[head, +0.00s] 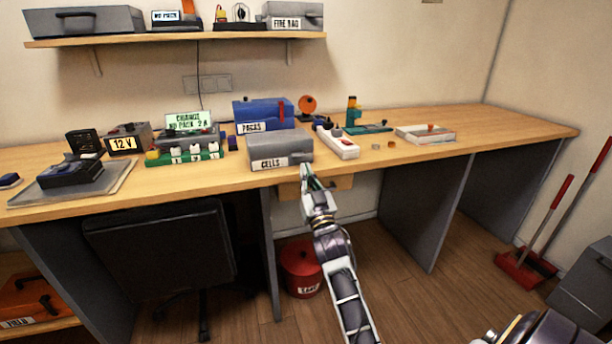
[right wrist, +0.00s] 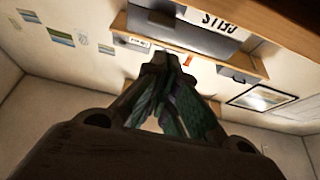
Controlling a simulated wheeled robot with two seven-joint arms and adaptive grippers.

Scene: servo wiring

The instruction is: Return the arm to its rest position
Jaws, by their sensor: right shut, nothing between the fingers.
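My right arm comes up from the bottom of the head view. Its gripper (head: 311,178) is at the bench's front edge, just in front of the grey CELLS box (head: 280,149). In the right wrist view the fingers of the right gripper (right wrist: 166,62) meet at their tips, with nothing seen between them. The CELLS box also shows there, upside down (right wrist: 190,35), beyond the fingertips. Whether the gripper touches the bench edge I cannot tell. My left gripper is not in view.
The wooden bench (head: 500,128) carries a blue box (head: 262,115), a white power strip (head: 338,143), a charger (head: 188,135) and a grey tray (head: 115,180). A black chair (head: 160,245) and a red bucket (head: 301,268) stand below. The bench's right end is clear.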

